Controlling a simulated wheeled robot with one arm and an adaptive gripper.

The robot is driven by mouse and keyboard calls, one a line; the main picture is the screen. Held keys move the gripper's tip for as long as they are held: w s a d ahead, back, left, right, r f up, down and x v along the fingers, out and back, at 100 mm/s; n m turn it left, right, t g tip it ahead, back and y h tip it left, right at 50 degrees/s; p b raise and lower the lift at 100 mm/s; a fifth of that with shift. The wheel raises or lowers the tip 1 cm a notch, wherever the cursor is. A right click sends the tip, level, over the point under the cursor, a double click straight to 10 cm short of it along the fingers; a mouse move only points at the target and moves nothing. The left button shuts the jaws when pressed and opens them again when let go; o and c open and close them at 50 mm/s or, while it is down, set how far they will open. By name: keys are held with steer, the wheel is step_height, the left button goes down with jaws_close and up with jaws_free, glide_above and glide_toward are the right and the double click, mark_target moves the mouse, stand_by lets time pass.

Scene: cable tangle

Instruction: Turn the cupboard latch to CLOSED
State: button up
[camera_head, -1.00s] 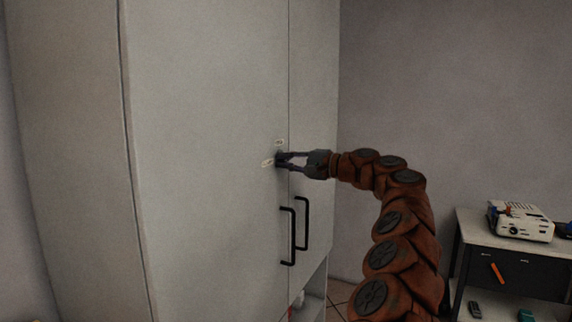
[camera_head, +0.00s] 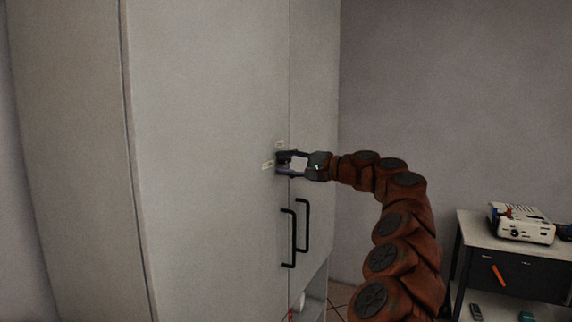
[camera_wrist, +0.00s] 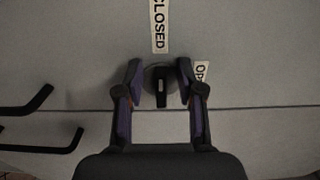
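The cupboard latch (camera_wrist: 160,86) is a dark lever on a round grey base, on the cupboard door (camera_head: 210,120) beside the seam. In the wrist view its narrow lever lies in line with the CLOSED label (camera_wrist: 159,26), with its long end pointing away from that label. The OPEN label (camera_wrist: 201,72) is to its right, partly hidden by a finger. My gripper (camera_wrist: 159,68) is open, with one finger on each side of the latch and a gap visible on both sides. In the head view my gripper (camera_head: 281,163) is at the door and mostly hides the latch.
Two black door handles (camera_head: 289,238) (camera_head: 303,225) stick out below the latch. Open shelving (camera_head: 312,302) is under the doors. A dark cabinet (camera_head: 518,272) with a white device (camera_head: 522,223) stands at the right. The space between it and the cupboard is free apart from my arm.

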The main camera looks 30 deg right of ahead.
steer(key=v, duration=1.2)
stand_by(0.5)
